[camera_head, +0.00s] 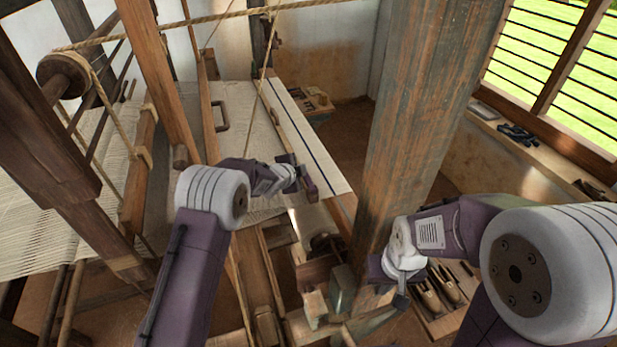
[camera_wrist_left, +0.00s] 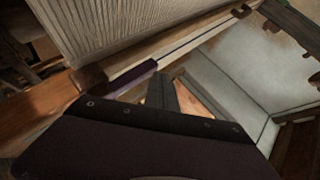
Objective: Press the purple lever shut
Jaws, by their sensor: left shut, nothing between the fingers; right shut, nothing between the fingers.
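The dark purple lever (camera_wrist_left: 130,82) shows in the left wrist view as a short bar beside a brown wooden block, along the edge of the pale woven cloth. My left gripper (camera_wrist_left: 168,92) is shut and empty, with its fingers just right of the lever; I cannot tell whether they touch. In the head view my left gripper (camera_head: 298,178) is over the cloth's near right edge, and I cannot clearly make out the lever there. My right gripper (camera_head: 401,302) is shut and empty, low beside the wooden post.
A thick wooden post (camera_head: 420,120) stands between my arms. The white cloth (camera_head: 308,140) with a dark stripe lies on the loom. A tool tray (camera_head: 440,322) is at lower right, and a window ledge (camera_head: 540,150) holds small dark objects. Ropes cross above the loom.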

